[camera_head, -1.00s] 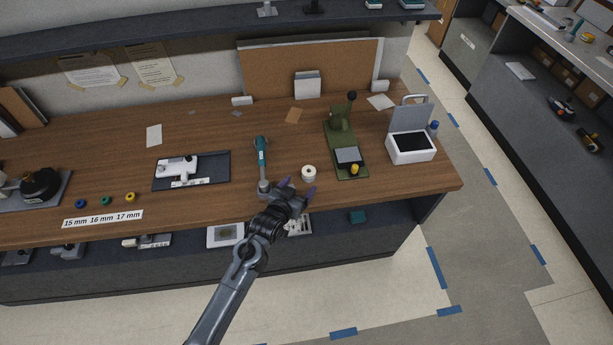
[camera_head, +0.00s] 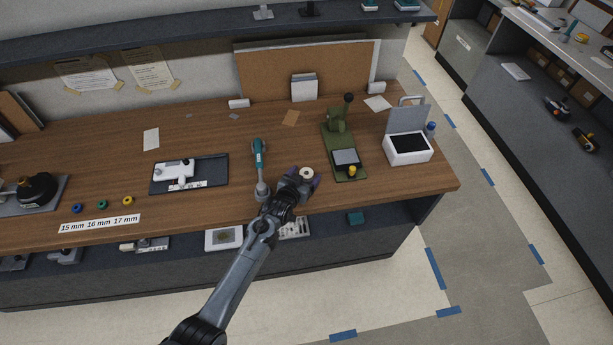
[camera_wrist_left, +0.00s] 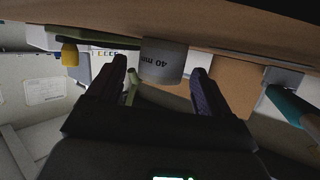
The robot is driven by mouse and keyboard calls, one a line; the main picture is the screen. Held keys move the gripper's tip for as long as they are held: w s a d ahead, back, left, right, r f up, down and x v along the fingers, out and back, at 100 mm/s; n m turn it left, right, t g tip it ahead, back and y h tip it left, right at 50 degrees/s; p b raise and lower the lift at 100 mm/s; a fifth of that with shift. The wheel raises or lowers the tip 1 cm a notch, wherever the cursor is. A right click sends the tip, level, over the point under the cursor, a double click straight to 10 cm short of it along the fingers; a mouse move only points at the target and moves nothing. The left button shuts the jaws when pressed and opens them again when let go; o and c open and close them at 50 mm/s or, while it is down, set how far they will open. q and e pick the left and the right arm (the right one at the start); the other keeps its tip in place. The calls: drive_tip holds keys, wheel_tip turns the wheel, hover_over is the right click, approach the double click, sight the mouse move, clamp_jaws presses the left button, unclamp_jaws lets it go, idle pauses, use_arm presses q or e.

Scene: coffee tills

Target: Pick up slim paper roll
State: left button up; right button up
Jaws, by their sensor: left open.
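The slim paper roll (camera_head: 307,173), white with a dark hole in its top, stands on the wooden counter. In the left wrist view the roll (camera_wrist_left: 163,62) carries the label "40 mm" and appears upside down. My left gripper (camera_head: 304,179) is open, its purple-lined fingers on either side of the roll in the head view. In the left wrist view a gap shows between the roll and the fingers. Whether the tips reach fully around it is hard to tell. My right gripper is not in view.
A teal-handled tool (camera_head: 260,160) lies just left of the roll. A green press with a yellow knob (camera_head: 345,155) stands close on the right, and a white box with an open lid (camera_head: 408,150) beyond it. The counter (camera_head: 210,125) behind is mostly clear.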

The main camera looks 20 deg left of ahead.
use_arm(q)
drive_tip(key=c, duration=1.2)
drive_tip(key=shift+o, duration=0.2)
drive_tip(key=shift+r, duration=0.15)
